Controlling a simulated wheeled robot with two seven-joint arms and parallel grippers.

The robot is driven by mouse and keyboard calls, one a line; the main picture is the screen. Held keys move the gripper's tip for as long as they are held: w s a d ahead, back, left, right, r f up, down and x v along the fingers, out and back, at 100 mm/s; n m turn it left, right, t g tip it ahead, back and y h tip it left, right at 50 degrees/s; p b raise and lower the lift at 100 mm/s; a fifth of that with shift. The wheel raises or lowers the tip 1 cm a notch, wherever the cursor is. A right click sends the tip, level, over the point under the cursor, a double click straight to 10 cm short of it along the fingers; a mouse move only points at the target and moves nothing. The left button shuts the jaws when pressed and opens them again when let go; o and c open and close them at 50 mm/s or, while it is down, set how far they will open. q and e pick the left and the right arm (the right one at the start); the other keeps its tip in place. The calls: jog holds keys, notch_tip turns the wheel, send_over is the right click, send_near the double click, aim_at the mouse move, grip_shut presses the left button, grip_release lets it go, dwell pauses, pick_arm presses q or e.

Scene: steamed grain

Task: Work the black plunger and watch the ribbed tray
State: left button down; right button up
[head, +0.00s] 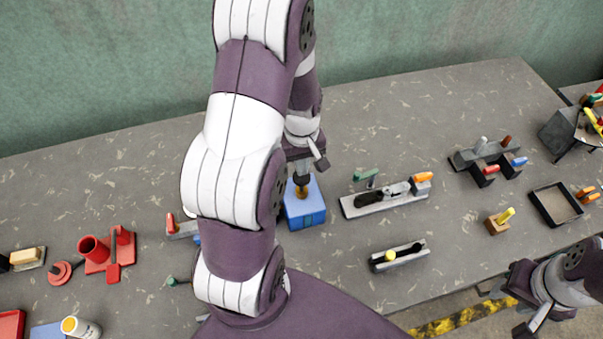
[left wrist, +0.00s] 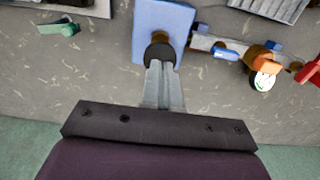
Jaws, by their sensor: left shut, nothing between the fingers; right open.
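The black plunger (head: 301,181) stands up from a blue block (head: 307,212) on the table. In the left wrist view the plunger (left wrist: 158,52) is a round black knob on the blue block (left wrist: 165,17). My left gripper (head: 300,168) is shut and empty, pointing down with its fingertips at the knob. Its fingers (left wrist: 161,68) hide part of the knob, and I cannot tell whether they touch it. A grey ribbed tray (left wrist: 268,8) is cut off at the left wrist view's top edge; my left arm hides that area in the head view. My right gripper (head: 510,308) is open and empty.
A grey fixture with an orange knob (head: 422,177) and a green handle (head: 365,174) are right of the block. A smaller fixture with a yellow knob (head: 390,255) is nearer. Red parts (head: 105,252) stand at left. The table behind the block is mostly clear.

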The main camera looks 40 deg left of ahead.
pick_arm(q)
jog(key=shift+f, duration=0.1)
jog(key=shift+f+b, duration=1.7)
jog(key=shift+f, duration=0.65)
notch_tip(320, 180, up, 8)
jog(key=p, duration=0.7)
jog(key=shift+f, duration=0.15)
